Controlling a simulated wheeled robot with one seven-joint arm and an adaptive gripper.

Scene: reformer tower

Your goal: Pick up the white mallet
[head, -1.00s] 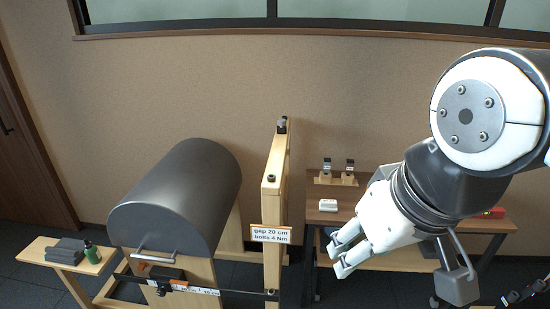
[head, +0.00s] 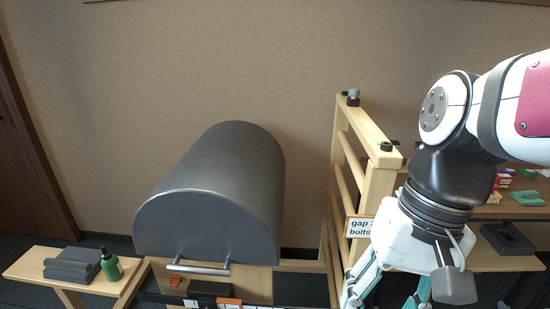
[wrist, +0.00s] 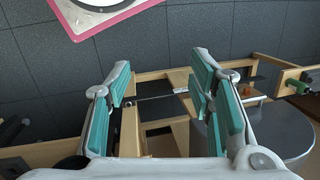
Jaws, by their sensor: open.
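I cannot make out a white mallet in either view. My gripper (head: 388,290) hangs at the lower right of the head view, in front of the wooden ladder frame, with its fingertips near the bottom edge. In the wrist view my gripper (wrist: 160,85) has its two teal-padded fingers spread wide. No object is held between them; wooden frame parts and a dark bar show beyond the gap.
The grey padded barrel (head: 220,190) stands left of the wooden ladder frame (head: 365,135). A table (head: 500,212) with small items stands behind my arm.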

